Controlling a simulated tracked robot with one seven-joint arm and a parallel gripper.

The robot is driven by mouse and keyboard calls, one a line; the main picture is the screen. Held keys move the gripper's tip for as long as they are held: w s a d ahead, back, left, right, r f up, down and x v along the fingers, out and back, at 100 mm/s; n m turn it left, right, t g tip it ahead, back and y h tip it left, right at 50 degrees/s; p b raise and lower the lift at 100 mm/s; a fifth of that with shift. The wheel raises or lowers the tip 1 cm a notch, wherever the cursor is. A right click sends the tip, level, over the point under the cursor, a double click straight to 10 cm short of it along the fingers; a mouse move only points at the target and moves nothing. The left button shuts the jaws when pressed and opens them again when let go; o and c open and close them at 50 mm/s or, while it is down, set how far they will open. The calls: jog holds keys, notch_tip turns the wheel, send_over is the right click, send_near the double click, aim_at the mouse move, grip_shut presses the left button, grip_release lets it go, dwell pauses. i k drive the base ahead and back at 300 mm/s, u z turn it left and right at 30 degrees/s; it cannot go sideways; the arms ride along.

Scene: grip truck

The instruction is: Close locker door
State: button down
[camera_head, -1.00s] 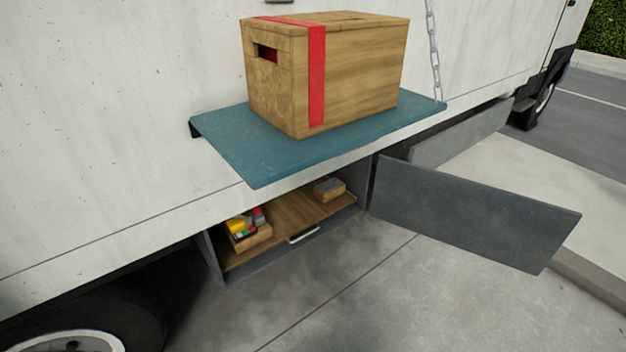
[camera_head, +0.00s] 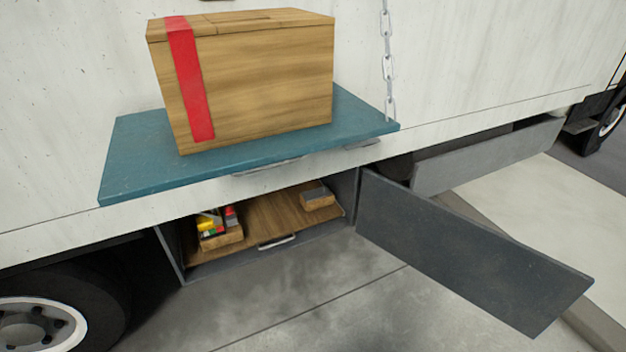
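The locker door (camera_head: 465,250) is a flat dark grey panel. It stands wide open, hinged at the right side of the locker and swung out to the right over the pavement. The locker (camera_head: 172,255) is a low compartment under the white truck body, with its front open. Inside it a wooden board (camera_head: 275,217) with a pale handle (camera_head: 277,242) carries a wooden tray of colourful items (camera_head: 219,232) at the left and a small wooden box with a grey top (camera_head: 317,199) at the right. My gripper is not in view.
A teal shelf (camera_head: 130,160) juts out above the locker, held by a chain (camera_head: 388,70), with a red-striped wooden crate (camera_head: 265,85) on it. A wheel (camera_head: 60,315) is at lower left. A kerb (camera_head: 600,325) lies at right. Pavement before the locker is clear.

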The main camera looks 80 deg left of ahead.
aim_at(526, 288)
jog(key=z, duration=0.05)
jog(key=i, duration=2.2)
jog(key=u, duration=1.6)
jog(key=i, duration=0.15)
jog(key=u, duration=2.7)
jog(key=i, duration=0.7)
jog(key=u, duration=0.3)
